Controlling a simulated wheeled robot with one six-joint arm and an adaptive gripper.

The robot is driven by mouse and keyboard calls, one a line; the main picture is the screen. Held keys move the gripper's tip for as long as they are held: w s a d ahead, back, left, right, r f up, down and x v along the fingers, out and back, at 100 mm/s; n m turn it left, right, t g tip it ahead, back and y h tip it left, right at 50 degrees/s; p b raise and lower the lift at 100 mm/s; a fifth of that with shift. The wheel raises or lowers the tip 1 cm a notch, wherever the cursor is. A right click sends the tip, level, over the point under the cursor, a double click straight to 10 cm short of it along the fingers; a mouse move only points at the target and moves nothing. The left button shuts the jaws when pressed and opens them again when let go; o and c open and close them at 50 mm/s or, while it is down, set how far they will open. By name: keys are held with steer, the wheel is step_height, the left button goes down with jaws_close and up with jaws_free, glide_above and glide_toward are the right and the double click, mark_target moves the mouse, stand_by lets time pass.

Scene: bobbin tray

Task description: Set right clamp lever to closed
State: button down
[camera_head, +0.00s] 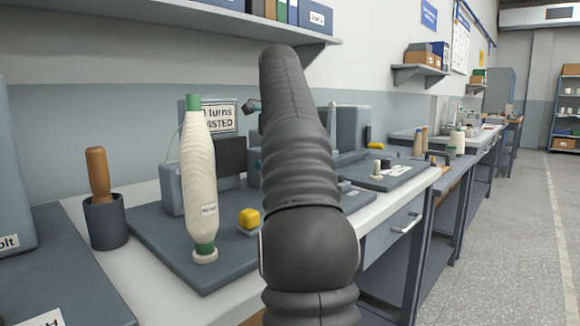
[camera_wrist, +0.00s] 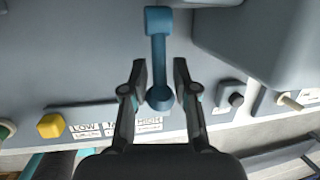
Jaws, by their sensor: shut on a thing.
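A blue lever (camera_wrist: 158,50) shows in the wrist view, with a square block at its top end and a round knob at its lower end. It points straight down in the picture. My gripper (camera_wrist: 159,78) has one finger on each side of the lever, near its knob end, and is shut on it. Slight gaps seem to show beside the shaft, so the exact contact is not clear. In the head view my arm hides the gripper and the lever. Whether this is the right clamp lever cannot be told from a label.
In the wrist view a yellow knob (camera_wrist: 51,125) and small labels (camera_wrist: 86,130) lie left, a dark knob (camera_wrist: 236,99) right. The head view shows a tall white bobbin (camera_head: 200,170) on the grey tray (camera_head: 160,236) and a dark cup (camera_head: 106,222) beside it.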

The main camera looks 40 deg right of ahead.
steer(key=shift+w+r+g, duration=0.1)
steer(key=shift+r+g, duration=0.1)
steer(key=shift+g, duration=0.2)
stand_by(0.4)
steer(key=c, duration=0.9)
jaws_free()
steer(key=shift+o, duration=0.2)
steer(key=shift+s+f, duration=0.1)
steer(key=shift+s, duration=0.1)
